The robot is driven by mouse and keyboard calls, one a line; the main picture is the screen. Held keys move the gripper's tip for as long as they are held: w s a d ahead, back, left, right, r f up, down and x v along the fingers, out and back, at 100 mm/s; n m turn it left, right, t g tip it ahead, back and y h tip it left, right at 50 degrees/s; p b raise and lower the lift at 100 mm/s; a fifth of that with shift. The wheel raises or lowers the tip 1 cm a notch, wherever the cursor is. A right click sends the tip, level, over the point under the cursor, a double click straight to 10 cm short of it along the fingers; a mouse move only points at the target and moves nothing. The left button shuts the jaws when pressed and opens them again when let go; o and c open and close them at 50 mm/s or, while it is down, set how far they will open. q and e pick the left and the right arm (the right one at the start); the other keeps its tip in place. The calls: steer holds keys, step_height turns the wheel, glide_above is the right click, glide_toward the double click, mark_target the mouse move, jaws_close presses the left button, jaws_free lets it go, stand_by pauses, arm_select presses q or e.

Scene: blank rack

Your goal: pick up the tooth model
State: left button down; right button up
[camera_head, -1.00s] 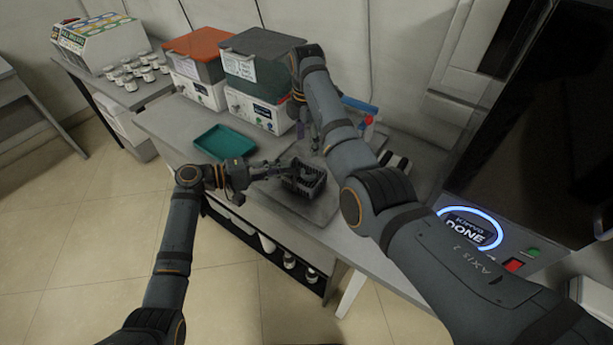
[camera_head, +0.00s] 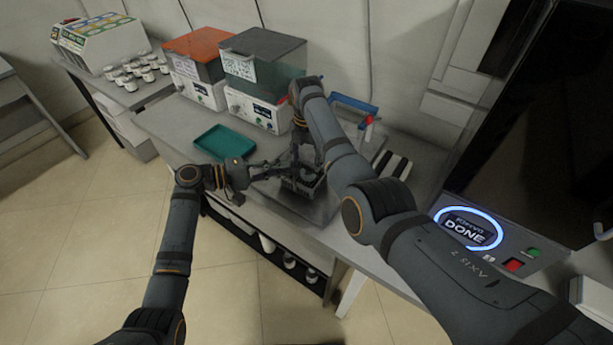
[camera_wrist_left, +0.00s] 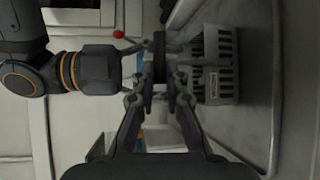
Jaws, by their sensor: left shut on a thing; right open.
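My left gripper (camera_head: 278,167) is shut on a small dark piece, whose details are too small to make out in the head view. In the left wrist view the dark piece (camera_wrist_left: 159,62) stands upright between the left fingertips; I cannot tell whether it is the tooth model. The slotted rack (camera_wrist_left: 222,65) lies close beside it there, and in the head view the rack (camera_head: 303,186) is partly hidden below the grippers. My right gripper (camera_head: 306,165) points down over the rack, close to the left fingertips. Its fingers are open around or beside the dark piece.
A green tray (camera_head: 224,142) lies left of the grippers on the bench. Two lidded boxes, one orange (camera_head: 198,45) and one grey (camera_head: 262,48), stand behind. A blue-handled thing (camera_head: 352,104) and black-and-white strips (camera_head: 391,165) are at the right.

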steer(key=f, duration=0.5)
steer(key=shift+s+f, duration=0.1)
steer(key=shift+s, duration=0.2)
steer(key=c, duration=0.6)
arm_select(q)
steer(key=c, duration=1.3)
jaws_free()
arm_select(e)
step_height(320, 180, up, 10)
